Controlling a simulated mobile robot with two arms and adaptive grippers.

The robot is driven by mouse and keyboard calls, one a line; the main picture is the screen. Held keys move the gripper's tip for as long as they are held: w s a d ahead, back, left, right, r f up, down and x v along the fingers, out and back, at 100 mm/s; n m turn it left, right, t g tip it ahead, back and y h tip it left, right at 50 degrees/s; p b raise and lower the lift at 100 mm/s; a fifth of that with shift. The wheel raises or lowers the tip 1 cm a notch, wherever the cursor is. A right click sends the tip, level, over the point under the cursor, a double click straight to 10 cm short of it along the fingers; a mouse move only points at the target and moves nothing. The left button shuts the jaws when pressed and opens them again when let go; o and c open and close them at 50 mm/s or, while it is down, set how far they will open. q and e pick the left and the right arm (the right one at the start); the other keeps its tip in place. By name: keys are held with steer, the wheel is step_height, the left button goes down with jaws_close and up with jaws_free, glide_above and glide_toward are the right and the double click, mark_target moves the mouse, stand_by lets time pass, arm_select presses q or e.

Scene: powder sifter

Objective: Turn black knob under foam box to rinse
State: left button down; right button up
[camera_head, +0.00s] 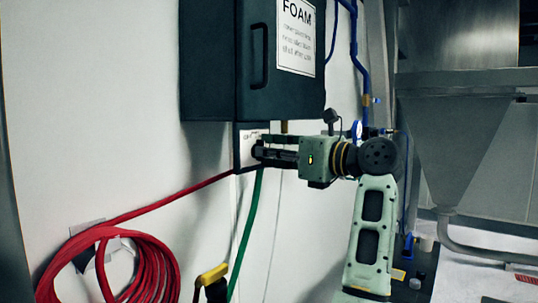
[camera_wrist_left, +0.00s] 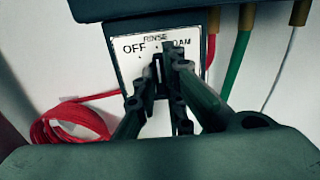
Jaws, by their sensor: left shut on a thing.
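The dark foam box (camera_head: 215,65) hangs on the wall in the head view, with a FOAM sign on its side. Under it is a small panel with a white label (camera_head: 243,150). In the wrist view the label (camera_wrist_left: 128,62) reads OFF at left, RINSE at top and FOAM, partly covered, at right. The black knob (camera_wrist_left: 157,68) stands near upright under the word RINSE, partly hidden by the fingers. My left gripper (camera_head: 259,151) is at the panel, its fingers on both sides of the knob and shut on it. My right gripper is in neither view.
A coiled red hose (camera_head: 140,268) hangs at lower left. A green hose (camera_head: 247,235) drops below the panel. A yellow-handled valve (camera_head: 212,274) is at the bottom. Blue pipes (camera_head: 358,45) and a metal hopper (camera_head: 450,145) stand to the right.

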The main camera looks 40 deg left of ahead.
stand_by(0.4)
arm_select(q)
steer(key=c, duration=1.8)
jaws_free()
steer(key=shift+c, duration=0.2)
steer(key=w+d, duration=0.1)
steer(key=d, duration=1.1)
steer(key=shift+w, duration=0.2)
